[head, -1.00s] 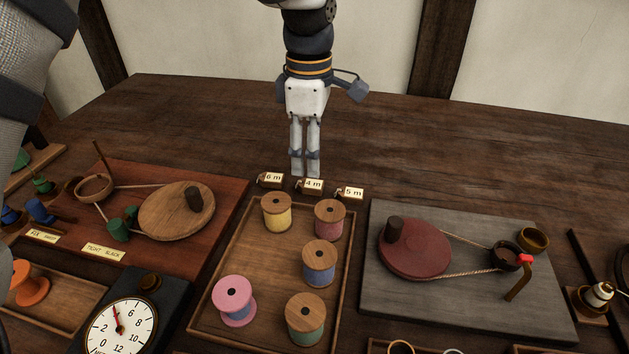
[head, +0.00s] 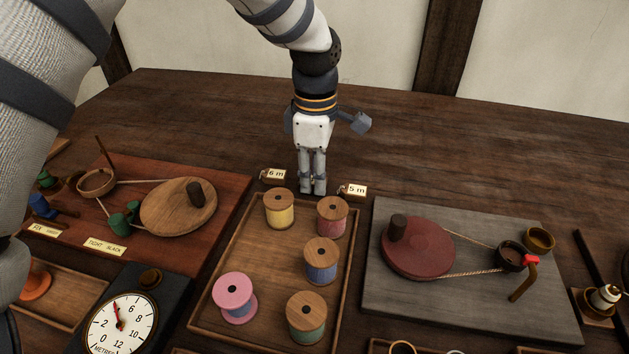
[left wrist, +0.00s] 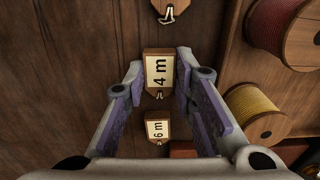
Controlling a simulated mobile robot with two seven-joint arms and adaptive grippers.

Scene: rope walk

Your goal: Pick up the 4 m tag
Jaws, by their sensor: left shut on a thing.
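The 4 m tag (left wrist: 158,73) is a small wooden block with a white label. It sits between the fingertips of my left gripper (left wrist: 160,84) in the left wrist view, and the gripper is shut on it. In the head view the left gripper (head: 312,186) points straight down behind the spool tray, and its fingers hide the 4 m tag. The 6 m tag (head: 273,175) lies to its left and the 5 m tag (head: 353,190) to its right. My right gripper is not in view.
A wooden tray (head: 225,318) of several thread spools stands in front of the tags. A red-brown board with a wooden wheel (head: 178,206) is at left, and a grey board (head: 385,295) with a red wheel (head: 418,248) at right. The table behind is clear.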

